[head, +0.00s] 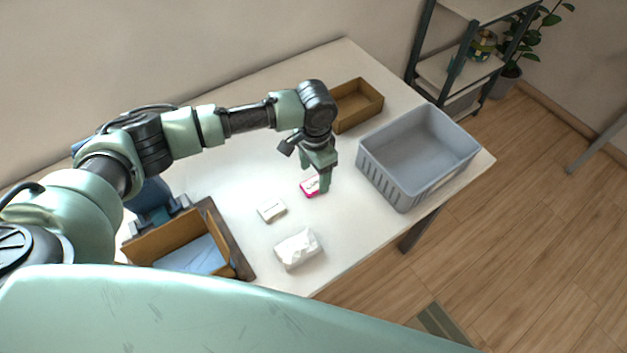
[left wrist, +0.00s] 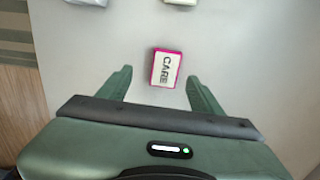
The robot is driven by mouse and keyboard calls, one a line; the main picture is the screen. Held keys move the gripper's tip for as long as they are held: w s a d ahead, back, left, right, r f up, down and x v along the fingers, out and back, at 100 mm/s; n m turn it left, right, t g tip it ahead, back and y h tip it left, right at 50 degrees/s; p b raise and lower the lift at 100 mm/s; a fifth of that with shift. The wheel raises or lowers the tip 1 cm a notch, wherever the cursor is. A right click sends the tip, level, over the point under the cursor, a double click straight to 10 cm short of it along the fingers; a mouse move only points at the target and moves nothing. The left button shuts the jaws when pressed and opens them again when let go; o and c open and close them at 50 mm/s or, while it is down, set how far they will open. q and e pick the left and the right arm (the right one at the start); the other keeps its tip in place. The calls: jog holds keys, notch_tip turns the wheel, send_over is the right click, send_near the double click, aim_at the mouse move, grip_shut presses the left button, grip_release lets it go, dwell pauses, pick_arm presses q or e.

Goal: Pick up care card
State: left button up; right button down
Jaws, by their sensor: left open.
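The care card (head: 311,186) is a small white card with a pink edge, lying on the white table. My right gripper is not in view.
A small white box (head: 271,209) and a crumpled white packet (head: 298,249) lie near the card. A large grey bin (head: 376,184) stands to the right, a brown tray (head: 361,116) behind. A cardboard box (head: 160,243) with blue contents is at left. Bare table (head: 240,170) lies between.

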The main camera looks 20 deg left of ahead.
aim_at(314, 184)
pick_arm(q)
jog(key=shift+w+a+f+p, duration=0.15)
jog(key=shift+f+p, duration=0.1)
jog(key=shift+f, duration=0.4)
jog(key=shift+w+a+f+p, duration=0.15)
jog(key=shift+f+p, duration=0.1)
jog(key=shift+f, duration=0.35)
notch_tip(314, 184, down, 3)
jog(key=shift+r, duration=0.15)
jog(key=c, duration=0.3)
jog(key=shift+w, duration=0.1)
jog(key=c, duration=1.1)
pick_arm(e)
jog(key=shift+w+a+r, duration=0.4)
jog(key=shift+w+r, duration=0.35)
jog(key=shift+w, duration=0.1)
pick_arm(q)
jog(key=shift+r, duration=0.15)
